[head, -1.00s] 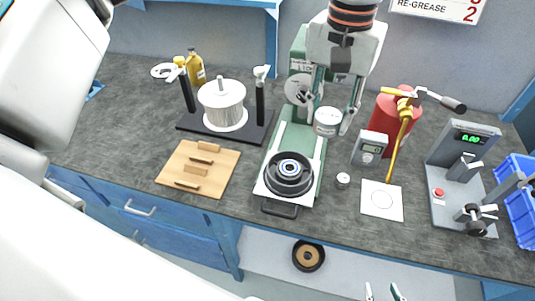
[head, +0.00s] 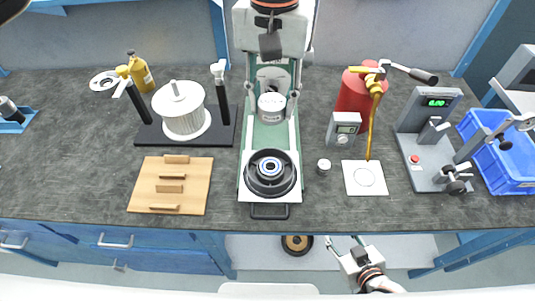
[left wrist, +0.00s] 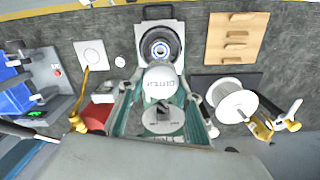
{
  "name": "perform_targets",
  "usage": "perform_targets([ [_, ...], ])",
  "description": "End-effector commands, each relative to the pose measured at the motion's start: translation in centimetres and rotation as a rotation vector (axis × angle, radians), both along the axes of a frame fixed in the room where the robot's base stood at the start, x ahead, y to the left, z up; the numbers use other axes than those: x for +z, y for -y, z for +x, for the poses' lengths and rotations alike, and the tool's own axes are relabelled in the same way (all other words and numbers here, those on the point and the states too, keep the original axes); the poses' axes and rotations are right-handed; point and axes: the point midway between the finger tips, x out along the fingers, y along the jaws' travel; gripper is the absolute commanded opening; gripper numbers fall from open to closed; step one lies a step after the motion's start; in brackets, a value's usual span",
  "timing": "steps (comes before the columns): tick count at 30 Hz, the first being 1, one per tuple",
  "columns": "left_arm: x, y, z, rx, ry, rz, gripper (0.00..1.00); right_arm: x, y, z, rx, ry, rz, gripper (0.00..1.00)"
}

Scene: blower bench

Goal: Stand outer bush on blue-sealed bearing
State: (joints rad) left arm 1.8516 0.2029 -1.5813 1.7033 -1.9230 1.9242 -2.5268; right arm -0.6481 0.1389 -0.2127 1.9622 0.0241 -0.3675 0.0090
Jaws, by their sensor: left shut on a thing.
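The outer bush (head: 271,107), a pale cylinder, is gripped by my left gripper (head: 271,103). In the left wrist view the bush (left wrist: 160,80) shows dark lettering, upside down, between the two fingers. It is held above the green press bed, behind the blue-sealed bearing (head: 269,167) in the head view. That bearing, with a blue ring, sits in a round black holder (head: 254,180) on the pale plate. It shows in the left wrist view too (left wrist: 160,48), apart from the bush. My right gripper (head: 342,241) is low in front of the bench, open and empty.
A wooden block board (head: 140,190) and a dark stand with a white drum (head: 183,110) are left of the press. A gauge box (head: 343,129), small metal cap (head: 324,166), white square card (head: 364,178), red canister and scale-like device (head: 425,165) are right.

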Motion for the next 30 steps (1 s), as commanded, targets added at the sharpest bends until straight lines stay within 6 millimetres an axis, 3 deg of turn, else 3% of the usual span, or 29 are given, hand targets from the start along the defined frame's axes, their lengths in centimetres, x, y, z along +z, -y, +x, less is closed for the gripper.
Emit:
perform_targets([
  [3,-3.1,0.0,-0.1,-0.001,-0.005,-0.001,0.06,-0.1,0.1,-0.1,0.0,-0.002,-0.001,0.4],
  [12,-9.9,0.0,-0.1,0.0,-0.005,-0.002,0.06,0.0,0.1,-0.1,0.001,-0.001,-0.002,0.4],
  [30,-16.0,0.0,0.0,0.001,-0.001,-0.002,0.06,0.4,0.1,0.0,0.001,0.0,-0.002,0.4],
])
